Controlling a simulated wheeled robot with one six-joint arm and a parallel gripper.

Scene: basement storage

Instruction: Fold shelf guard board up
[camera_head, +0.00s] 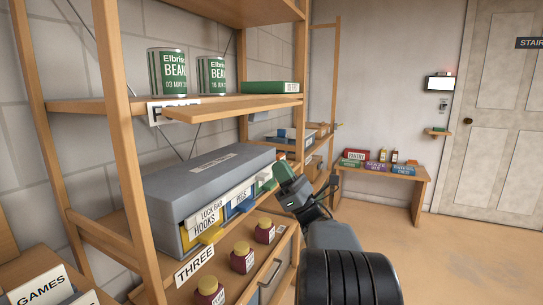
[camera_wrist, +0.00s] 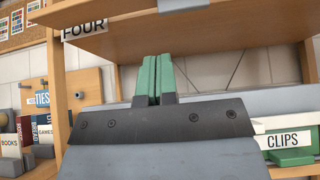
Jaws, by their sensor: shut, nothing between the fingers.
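A pale wooden board (camera_head: 235,108) juts out flat from the front edge of the shelf marked FOUR in the head view, partly covering that label (camera_head: 172,109). It looks like the guard board; its hinge is not visible. In the wrist view the underside of wood (camera_wrist: 200,35) spans the top, beside the FOUR label (camera_wrist: 84,27). My gripper (camera_head: 282,172), with green fingers, is below and to the right of the board, in front of the grey box, apart from the board. In the wrist view its fingers (camera_wrist: 154,78) are together and hold nothing.
Below are a long grey box (camera_head: 210,176) with labelled bins and several red jars (camera_head: 242,258). A shelf post (camera_head: 128,150) stands left. Floor (camera_head: 450,260) is open to the right.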

